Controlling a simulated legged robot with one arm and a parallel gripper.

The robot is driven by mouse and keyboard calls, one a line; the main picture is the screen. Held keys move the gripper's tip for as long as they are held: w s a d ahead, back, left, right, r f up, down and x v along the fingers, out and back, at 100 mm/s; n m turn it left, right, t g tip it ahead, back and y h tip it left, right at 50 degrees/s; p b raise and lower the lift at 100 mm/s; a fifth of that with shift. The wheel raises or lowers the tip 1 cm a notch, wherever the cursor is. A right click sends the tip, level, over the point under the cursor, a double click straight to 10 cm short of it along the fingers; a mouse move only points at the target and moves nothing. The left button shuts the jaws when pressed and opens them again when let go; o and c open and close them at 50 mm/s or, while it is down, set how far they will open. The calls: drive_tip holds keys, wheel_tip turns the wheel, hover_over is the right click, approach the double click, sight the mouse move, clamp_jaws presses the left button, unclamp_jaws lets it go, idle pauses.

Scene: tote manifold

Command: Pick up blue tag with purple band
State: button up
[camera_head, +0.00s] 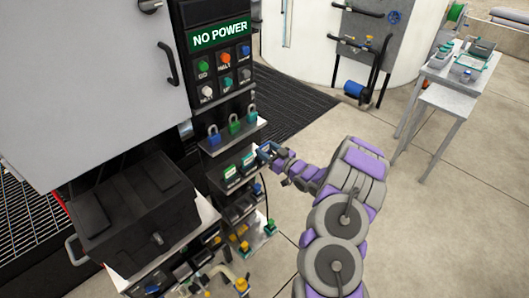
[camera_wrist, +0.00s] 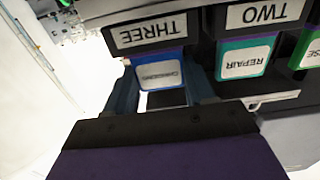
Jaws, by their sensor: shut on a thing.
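In the wrist view a blue tag (camera_wrist: 157,71) with a white label, its text too blurred to read, sits just below the slot marked THREE (camera_wrist: 152,33). My gripper (camera_wrist: 160,88) has its two blue fingers on either side of this tag and is shut on it. In the head view my gripper (camera_head: 266,150) is at the right end of the tag rack, covering most of the blue tag.
Above the rack is a shelf with blue, green and other padlocks (camera_head: 234,125), below a NO POWER panel (camera_head: 219,34). A black box (camera_head: 135,210) stands left. More bins with small parts lie below. A grey table (camera_head: 465,70) stands far right; the floor between is clear.

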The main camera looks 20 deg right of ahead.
drive_tip(key=shift+r, duration=0.1)
drive_tip(key=shift+r, duration=0.45)
drive_tip(key=r, duration=0.1)
drive_tip(key=r+p, duration=0.1)
drive_tip(key=shift+s+r, duration=0.4)
drive_tip(key=s+a+r+p, duration=0.1)
drive_tip(key=s+a, duration=0.1)
drive_tip(key=s, duration=1.3)
drive_tip(key=shift+r, duration=0.1)
